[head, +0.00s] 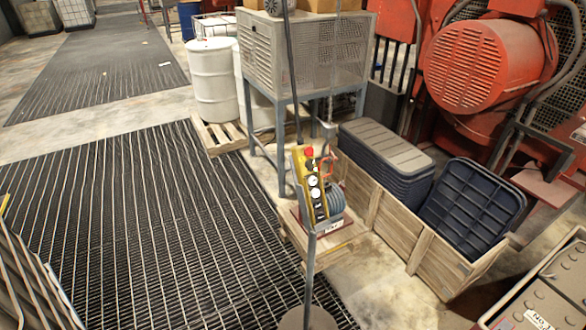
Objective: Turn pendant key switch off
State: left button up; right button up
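A yellow pendant (303,183) with a column of dark and white round controls hangs upright near the middle of the head view. A red knob (309,152) sits at its upper end. A thin red loop (326,165) shows just right of its upper part. I cannot pick out the key switch or its position; the controls are too small. Neither of my grippers is in view.
A grey post (311,268) on a round base stands in front of the pendant. Behind it is a grey vented cabinet (263,60) on legs. A wooden crate (424,244) with dark bins (473,206) is at right. Open grating floor (130,230) lies left.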

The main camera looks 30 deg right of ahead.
aim_at(309, 164)
jog(key=u, duration=0.05)
jog(key=i, duration=0.2)
jog(key=z, duration=0.85)
